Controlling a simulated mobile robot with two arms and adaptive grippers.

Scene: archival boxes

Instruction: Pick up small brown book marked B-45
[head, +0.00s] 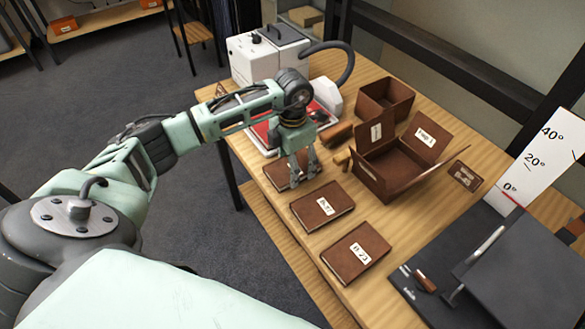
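My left gripper (305,173) points down over a small brown book (280,176) near the table's left edge. Its two fingers look apart, and they and the arm cover part of this book, so its label is hidden. A second brown book (335,212) with a white label lies flat just in front of it. A third brown book (345,265), also labelled, lies nearer the front edge. The labels are too small to read surely, so I cannot tell which is B-45. My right gripper is not in view.
An open brown box (378,184) with raised flaps stands right of the books, with another open box (372,108) behind. A small dark labelled piece (466,175) lies right. A white machine (250,62) stands behind my gripper. A dark device with an angle scale (545,155) fills the right.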

